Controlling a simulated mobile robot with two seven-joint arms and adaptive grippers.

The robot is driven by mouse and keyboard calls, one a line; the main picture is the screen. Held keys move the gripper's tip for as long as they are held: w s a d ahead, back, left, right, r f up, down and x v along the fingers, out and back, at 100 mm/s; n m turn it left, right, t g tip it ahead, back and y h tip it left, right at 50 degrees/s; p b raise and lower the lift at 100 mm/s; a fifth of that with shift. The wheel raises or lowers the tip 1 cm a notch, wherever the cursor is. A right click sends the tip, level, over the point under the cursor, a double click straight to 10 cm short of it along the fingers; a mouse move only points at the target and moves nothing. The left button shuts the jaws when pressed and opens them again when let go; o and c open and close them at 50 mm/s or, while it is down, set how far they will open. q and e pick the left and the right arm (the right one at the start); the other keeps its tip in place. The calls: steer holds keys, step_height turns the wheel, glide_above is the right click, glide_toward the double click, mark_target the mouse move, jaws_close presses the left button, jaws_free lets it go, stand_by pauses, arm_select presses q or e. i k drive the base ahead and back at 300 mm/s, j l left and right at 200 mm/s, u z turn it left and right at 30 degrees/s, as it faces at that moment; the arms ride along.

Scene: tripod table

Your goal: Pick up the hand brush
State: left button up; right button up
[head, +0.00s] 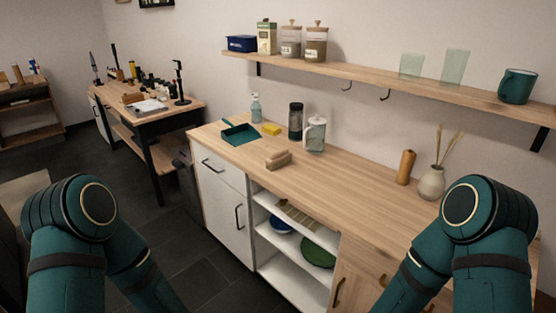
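The wooden hand brush (278,159) seems to be the small light-brown block with a paler lower part, lying on the wooden counter (345,182) near its front edge. It lies in front of the glass press jug and to the right of the teal dustpan (240,133). Nothing touches it. Both of my arms show in the lower corners of the head view, with their forearms running down out of the picture. Neither gripper is in view.
A yellow sponge (272,128), a spray bottle (255,107), a dark cylinder (296,120) and a press jug (315,133) stand behind the brush. A pepper mill (405,167) and a vase (431,182) stand at right. A wall shelf (360,74) hangs above.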

mark_target(280, 158)
steer(key=i+j+z, duration=0.25)
steer(key=i+j, duration=0.7)
steer(key=j, duration=0.15)
